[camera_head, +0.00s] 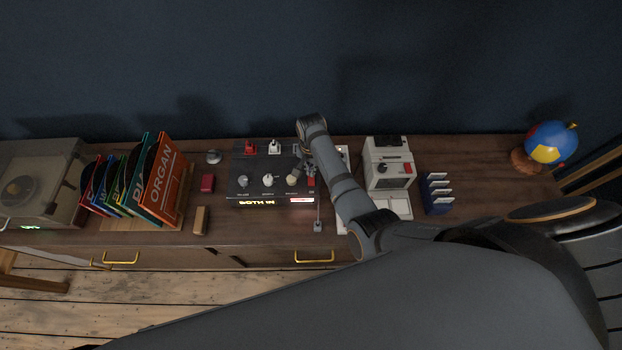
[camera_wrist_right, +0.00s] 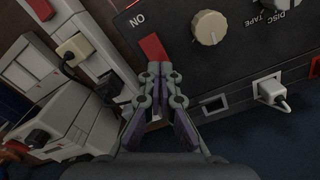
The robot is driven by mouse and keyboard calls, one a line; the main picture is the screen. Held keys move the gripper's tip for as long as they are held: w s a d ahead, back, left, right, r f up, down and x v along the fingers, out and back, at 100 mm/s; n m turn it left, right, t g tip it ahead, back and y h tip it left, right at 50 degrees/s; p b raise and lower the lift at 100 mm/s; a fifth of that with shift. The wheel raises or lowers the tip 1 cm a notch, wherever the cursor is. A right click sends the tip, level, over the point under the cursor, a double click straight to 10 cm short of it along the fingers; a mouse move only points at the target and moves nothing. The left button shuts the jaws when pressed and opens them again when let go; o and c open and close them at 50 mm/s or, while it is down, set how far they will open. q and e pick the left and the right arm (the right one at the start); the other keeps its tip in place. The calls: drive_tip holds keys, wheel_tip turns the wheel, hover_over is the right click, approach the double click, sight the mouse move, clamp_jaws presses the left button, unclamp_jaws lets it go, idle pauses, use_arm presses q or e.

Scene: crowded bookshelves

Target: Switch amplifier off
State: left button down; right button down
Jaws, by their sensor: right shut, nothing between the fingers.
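The amplifier (camera_head: 240,185) is a black box on the wooden sideboard, with pale knobs on its top and a lit front display reading "BOTH IN". A red rocker switch (camera_wrist_right: 151,46) beside an "ON" label shows in the right wrist view; it also shows as a small red patch in the head view (camera_head: 311,182). My right gripper (camera_wrist_right: 159,69) is shut and empty, its fingertips over the lower end of the red switch. I cannot tell whether they touch it. In the head view this gripper (camera_head: 302,168) is partly hidden by its own arm. My left gripper is not in view.
A white device (camera_head: 388,165) stands right of the amplifier, with blue cards (camera_head: 437,195) beyond. Records (camera_head: 158,180) and a turntable (camera_head: 35,180) stand left. Plugs (camera_head: 274,147) sit at the amplifier's back. A globe (camera_head: 551,143) is far right.

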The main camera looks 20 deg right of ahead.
idle(0.3)
drive_tip(key=shift+f+b, duration=0.65)
drive_tip(key=shift+f, duration=0.4)
idle(0.4)
drive_tip(key=shift+r, duration=0.1)
wheel_tip(320, 180, up, 7)
drive_tip(key=p, duration=0.8)
idle(0.4)
